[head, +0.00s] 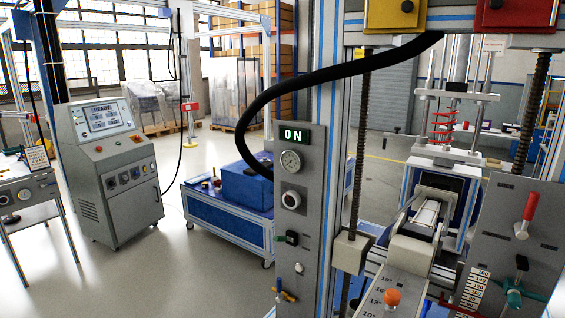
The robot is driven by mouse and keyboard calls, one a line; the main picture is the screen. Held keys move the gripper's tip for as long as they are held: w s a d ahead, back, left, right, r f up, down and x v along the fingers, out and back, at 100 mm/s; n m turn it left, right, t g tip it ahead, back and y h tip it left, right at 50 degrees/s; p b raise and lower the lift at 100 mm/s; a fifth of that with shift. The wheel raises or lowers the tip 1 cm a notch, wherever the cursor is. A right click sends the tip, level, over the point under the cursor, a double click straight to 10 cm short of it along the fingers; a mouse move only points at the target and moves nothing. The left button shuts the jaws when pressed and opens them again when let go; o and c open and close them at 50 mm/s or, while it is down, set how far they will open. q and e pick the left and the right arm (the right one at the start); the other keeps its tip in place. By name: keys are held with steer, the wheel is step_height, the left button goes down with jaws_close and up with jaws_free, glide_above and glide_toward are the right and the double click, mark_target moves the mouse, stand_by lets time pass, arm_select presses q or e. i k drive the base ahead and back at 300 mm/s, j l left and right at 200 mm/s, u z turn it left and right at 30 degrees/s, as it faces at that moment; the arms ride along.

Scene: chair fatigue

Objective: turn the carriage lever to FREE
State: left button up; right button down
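A lever with a red grip (530,206) sits on a grey panel (489,214) at the right. Its grip points up and leans slightly right from a metal pivot. Small dark labels on the panel are too small to read, so I cannot tell whether this is the carriage lever or which setting it is at. An orange ball knob (392,298) stands at the bottom on a plate with degree marks. Neither of my grippers is in view.
A grey column with a lit "ON" display (294,135) and a gauge (291,161) stands in the middle. A black hose (300,82) arches from it. A teal handwheel (514,297) is below the lever. A control console (108,160) stands left, with open floor around it.

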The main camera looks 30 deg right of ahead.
mark_target(529, 213)
steer(key=z, duration=2.35)
steer(key=k+j, duration=0.15)
steer(key=j, duration=0.15)
steer(key=k+j, duration=0.15)
steer(key=j, duration=0.15)
steer(key=i+l, duration=0.15)
steer(key=l, duration=0.15)
steer(key=i+l, duration=0.15)
steer(key=l, duration=0.15)
